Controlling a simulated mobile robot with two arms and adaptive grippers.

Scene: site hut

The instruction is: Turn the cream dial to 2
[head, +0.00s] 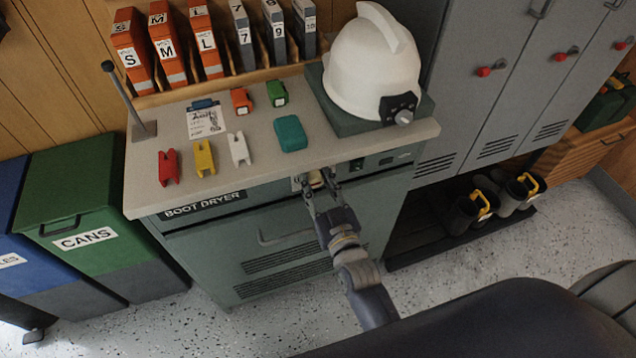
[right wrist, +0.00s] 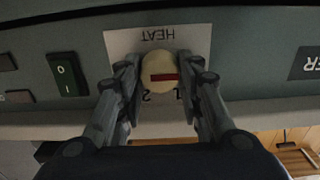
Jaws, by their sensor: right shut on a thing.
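The cream dial (right wrist: 159,70) is on the front panel of the boot dryer (head: 290,215), on a white plate (right wrist: 120,42) marked HEAT. The wrist view shows the plate upside down. The dial has a red bar across its face, lying level in that view. The numbers 1 and 2 show at the dial's edge; the other marks are hidden. I cannot tell which number the bar points at. My right gripper (right wrist: 160,84) is shut on the dial, one finger on each side. In the head view the right gripper (head: 316,185) mostly covers the dial. My left gripper is out of view.
A green rocker switch (right wrist: 66,75) sits beside the dial plate. The dryer's handle (head: 284,238) is below left of my right gripper. The grey top (head: 260,160) overhangs the panel and holds a white helmet (head: 370,65) and several small coloured items.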

